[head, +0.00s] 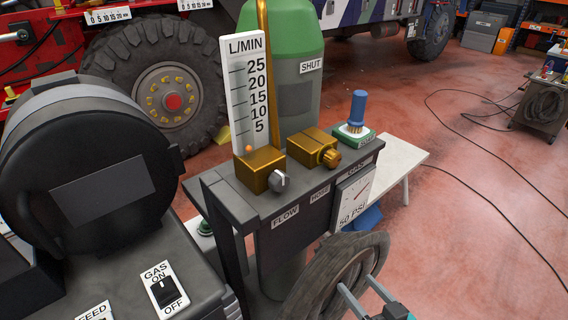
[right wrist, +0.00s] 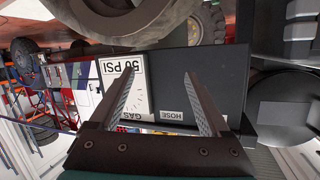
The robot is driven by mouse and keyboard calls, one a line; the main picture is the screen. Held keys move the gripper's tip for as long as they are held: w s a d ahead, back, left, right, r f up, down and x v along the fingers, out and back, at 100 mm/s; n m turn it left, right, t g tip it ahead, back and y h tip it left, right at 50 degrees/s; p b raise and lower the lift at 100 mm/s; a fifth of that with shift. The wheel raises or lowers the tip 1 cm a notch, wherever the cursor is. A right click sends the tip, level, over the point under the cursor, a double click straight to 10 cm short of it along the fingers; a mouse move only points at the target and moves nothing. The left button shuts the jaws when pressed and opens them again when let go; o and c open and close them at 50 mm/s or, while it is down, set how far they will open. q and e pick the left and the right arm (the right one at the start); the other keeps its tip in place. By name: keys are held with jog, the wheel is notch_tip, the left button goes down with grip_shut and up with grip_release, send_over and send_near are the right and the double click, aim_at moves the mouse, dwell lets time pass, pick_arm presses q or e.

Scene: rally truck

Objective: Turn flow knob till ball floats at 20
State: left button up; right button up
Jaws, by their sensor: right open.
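The flow meter scale (head: 250,90), marked L/MIN from 5 to 25, stands upright on a brass block (head: 259,168) in the head view. A small orange ball (head: 248,149) sits at the bottom of the scale, below the 5 mark. The grey flow knob (head: 280,181) is on the front of the block, above the FLOW label (head: 285,217). My right gripper (head: 356,283) is open and empty, low and to the right of the knob, near a coiled hose. In the right wrist view its fingers (right wrist: 160,68) are apart before the panel, and I cannot make out the knob there. My left gripper is not in view.
A pressure gauge (head: 353,197) and a HOSE label (head: 320,194) are on the panel right of the knob. A coiled hose (head: 325,285) hangs below them. A brass valve (head: 315,148) and a blue-handled part (head: 357,110) stand on top. A black spool housing (head: 95,150) is at left.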

aim_at(283, 186)
jog(key=s+a+r+n+y+p, duration=0.1)
jog(key=a+r+y+p, duration=0.25)
jog(key=r, duration=0.75)
jog(key=a+r+n+y+p, duration=0.15)
jog(key=a+r, duration=0.25)
jog(key=r, duration=0.7)
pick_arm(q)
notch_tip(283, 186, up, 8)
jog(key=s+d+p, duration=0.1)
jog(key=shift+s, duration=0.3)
pick_arm(e)
jog(key=shift+t+y, duration=0.3)
jog(key=shift+y, duration=0.1)
jog(key=x, duration=1.5)
jog(key=shift+f, duration=0.25)
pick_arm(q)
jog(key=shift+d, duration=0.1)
pick_arm(e)
jog(key=shift+c, duration=0.3)
grip_shut()
